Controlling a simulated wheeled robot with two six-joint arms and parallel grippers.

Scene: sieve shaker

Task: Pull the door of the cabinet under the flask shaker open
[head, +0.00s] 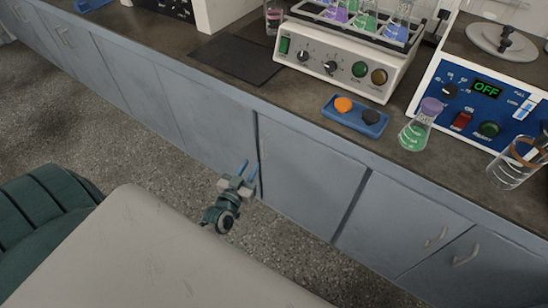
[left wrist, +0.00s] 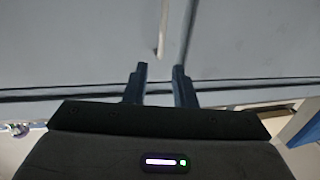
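The flask shaker (head: 338,62) is a beige box holding flasks, on the bench at upper middle. The blue-grey cabinet door (head: 305,178) below it looks closed, with dark gaps along its left and right edges. My left gripper (head: 247,170) is near the door's left edge, in front of the cabinet. Its two fingers are apart and nothing shows between them. In the left wrist view, the fingers (left wrist: 160,78) point towards a light bar handle (left wrist: 162,30) beside a vertical door gap. The handle lies beyond the fingertips, apart from them. My right gripper is not in view.
A blue tray (head: 356,117) with an orange and a dark stopper lies in front of the shaker. A flask with green liquid (head: 415,132) stands near the bench edge, beside a blue device reading OFF (head: 478,100). Cabinet doors to the right have handles (head: 436,238). Speckled floor (head: 150,150) is clear.

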